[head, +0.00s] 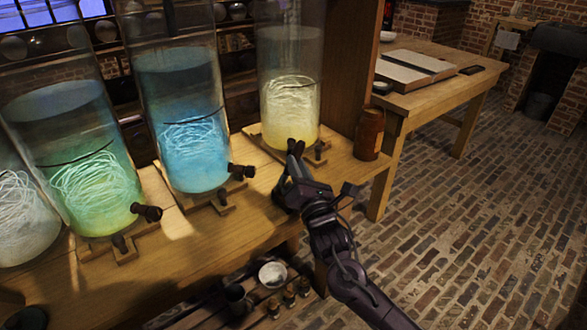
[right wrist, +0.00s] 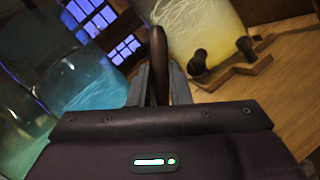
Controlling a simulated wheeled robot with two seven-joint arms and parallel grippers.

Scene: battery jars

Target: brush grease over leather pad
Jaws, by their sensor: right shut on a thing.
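My right gripper (head: 293,172) is in front of the yellow-lit glass jar, above the wooden bench. In the right wrist view it is shut on a slim, dark brown, rounded handle (right wrist: 158,62) that stands up between the fingers. It looks like wood; whether it is the brush's handle I cannot tell, as its lower end is hidden. I cannot make out a leather pad or grease for certain in either view. My left gripper is not in view.
Several tall glass jars stand on the bench, among them a yellow one (head: 290,95), a blue one (head: 190,130) and a green one (head: 85,170). Dark knobs stick out at their bases. A brown jar (head: 369,133) stands at the bench's right end. Another table (head: 440,90) holds flat boards (head: 415,70).

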